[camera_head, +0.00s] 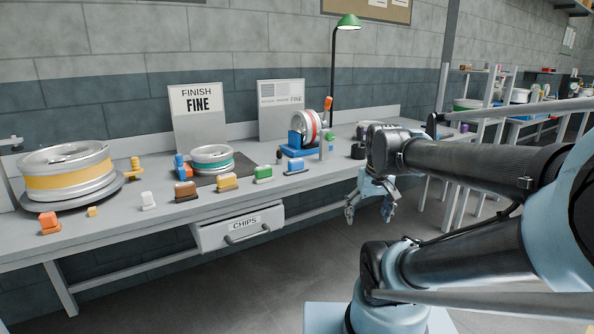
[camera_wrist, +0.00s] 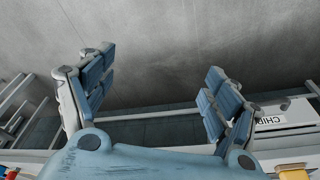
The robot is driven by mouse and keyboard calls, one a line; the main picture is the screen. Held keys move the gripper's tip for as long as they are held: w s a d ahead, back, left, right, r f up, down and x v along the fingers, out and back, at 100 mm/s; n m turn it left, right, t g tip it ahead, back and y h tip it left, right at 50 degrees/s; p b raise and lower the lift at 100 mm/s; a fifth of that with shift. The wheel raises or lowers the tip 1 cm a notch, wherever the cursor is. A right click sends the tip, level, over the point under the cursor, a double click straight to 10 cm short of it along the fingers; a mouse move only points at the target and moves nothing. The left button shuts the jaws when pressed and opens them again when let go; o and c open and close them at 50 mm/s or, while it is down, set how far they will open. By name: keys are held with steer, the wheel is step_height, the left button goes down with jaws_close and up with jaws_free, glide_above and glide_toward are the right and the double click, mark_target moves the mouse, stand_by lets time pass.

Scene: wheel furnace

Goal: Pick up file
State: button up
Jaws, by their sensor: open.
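I cannot tell for certain which thing is the file. A row of small coloured tools or blocks lies along the bench front: white (camera_head: 148,202), brown (camera_head: 186,191), yellow (camera_head: 228,182), green (camera_head: 263,174) and blue (camera_head: 295,167). My gripper (camera_head: 369,212) hangs open and empty off the front edge of the bench, to the right of the row and apart from it. In the wrist view my gripper (camera_wrist: 158,65) has its two blue-padded fingers spread wide, with only grey floor between them.
The grey bench (camera_head: 125,222) has a drawer labelled CHIPS (camera_head: 240,229) that sticks out in front. A large yellow-banded wheel (camera_head: 70,172), a teal-banded wheel (camera_head: 211,160) and a red-banded wheel (camera_head: 308,128) stand on it. A green lamp (camera_head: 348,21) rises behind. The floor in front is clear.

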steer(key=w+a+r+n+y, duration=0.1)
steer(key=w+a+r+n, duration=0.1)
steer(key=w+a+r, duration=0.35)
steer(key=w+a+r+n, duration=0.1)
steer(key=w+a+r, duration=0.2)
steer(key=w+r, duration=0.6)
steer(key=n+t+y, duration=0.1)
steer(key=n, duration=0.1)
glide_toward(296, 160)
steer(key=x, duration=0.5)
steer(key=shift+s+a+f, duration=0.1)
steer(key=shift+a+f, duration=0.05)
steer(key=shift+f, duration=0.15)
steer(key=shift+x, duration=2.7)
steer(key=shift+r, duration=0.1)
steer(key=c, duration=1.2)
steer(key=shift+c, duration=0.2)
